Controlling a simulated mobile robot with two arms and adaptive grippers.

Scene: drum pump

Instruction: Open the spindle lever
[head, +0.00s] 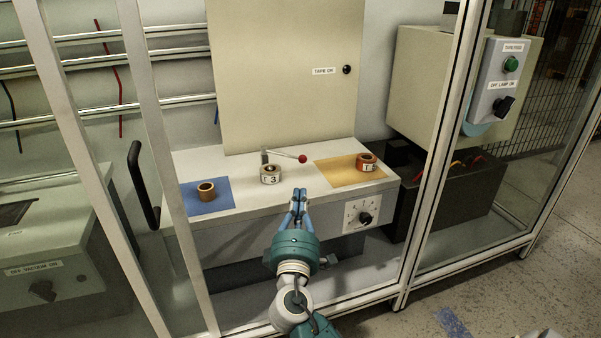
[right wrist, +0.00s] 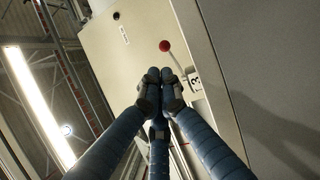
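The spindle lever (head: 288,155) is a thin rod with a red ball knob (head: 303,159) at its right end, on top of the white bench. A roll labelled 3 (head: 270,175) sits at its left end. In the right wrist view the red knob (right wrist: 165,45) shows just beyond the fingertips, with the rod running down to the right. My right gripper (head: 299,192) is in front of the bench's front edge, below the knob in the picture and apart from it. In the right wrist view its fingertips (right wrist: 160,76) are together with nothing visible between them. My left gripper is not in view.
A brown roll (head: 206,191) stands on a blue mat (head: 222,201). Another roll (head: 366,162) is on a yellow mat (head: 342,175). A dial panel (head: 362,216) is on the bench front. Metal frame posts (head: 437,150) stand either side of my right arm.

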